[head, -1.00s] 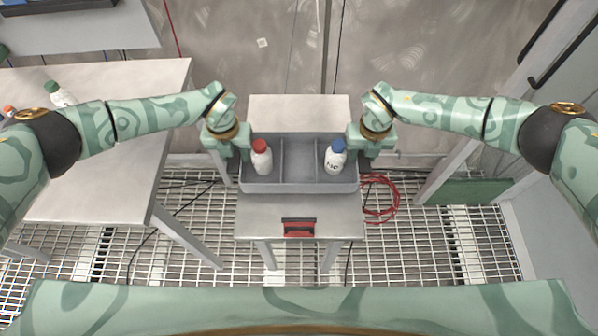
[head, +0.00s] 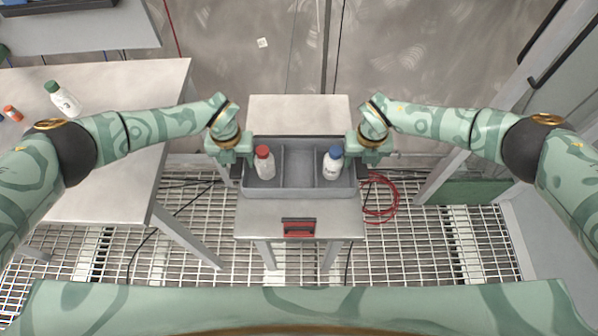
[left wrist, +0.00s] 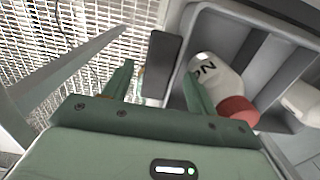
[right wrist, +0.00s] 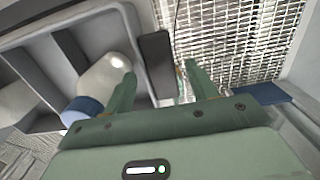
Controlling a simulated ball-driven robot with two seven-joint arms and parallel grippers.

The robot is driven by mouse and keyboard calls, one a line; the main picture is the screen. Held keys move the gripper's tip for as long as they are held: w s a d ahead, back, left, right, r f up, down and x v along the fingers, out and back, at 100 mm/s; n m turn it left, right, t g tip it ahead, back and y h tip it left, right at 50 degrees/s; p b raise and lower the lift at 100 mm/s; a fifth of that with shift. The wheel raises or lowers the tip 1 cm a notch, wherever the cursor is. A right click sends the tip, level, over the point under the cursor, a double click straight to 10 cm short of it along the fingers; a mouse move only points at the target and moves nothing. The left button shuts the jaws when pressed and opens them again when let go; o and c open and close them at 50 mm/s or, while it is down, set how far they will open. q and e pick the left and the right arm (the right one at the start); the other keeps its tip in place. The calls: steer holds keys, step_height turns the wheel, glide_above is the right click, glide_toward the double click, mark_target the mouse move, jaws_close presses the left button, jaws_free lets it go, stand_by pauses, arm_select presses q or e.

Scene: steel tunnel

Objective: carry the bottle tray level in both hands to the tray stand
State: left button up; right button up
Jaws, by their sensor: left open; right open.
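The grey bottle tray (head: 298,192) rests on a small grey table or stand (head: 265,222). It holds a white bottle with a red cap (head: 265,163) in its left compartment and one with a blue cap (head: 332,164) in its right. My left gripper (head: 238,165) is open at the tray's left end. In the left wrist view the dark left handle (left wrist: 158,65) lies between its fingers, with gaps. My right gripper (head: 362,163) is open at the right end. In the right wrist view the dark right handle (right wrist: 156,62) shows between its fingers. I cannot tell whether the fingertips reach handle height.
A larger table (head: 110,190) stands at the left with a green-capped bottle (head: 63,98) and a small orange-capped item (head: 13,113). A red-handled item (head: 299,227) is at the small table's front. A red cable (head: 382,200) lies right of it on the grating.

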mark_target(360, 165)
arm_select(q)
steer(key=shift+r, duration=0.1)
arm_select(e)
step_height(360, 165, down, 4)
steer(key=b, duration=0.3)
steer(key=shift+s+r, duration=0.1)
steer(key=shift+r, duration=0.45)
arm_select(q)
step_height(360, 165, up, 31)
steer(key=shift+w, duration=0.25)
arm_select(e)
step_height(360, 165, up, 11)
steer(key=shift+r, duration=0.2)
steer(key=shift+s, duration=0.15)
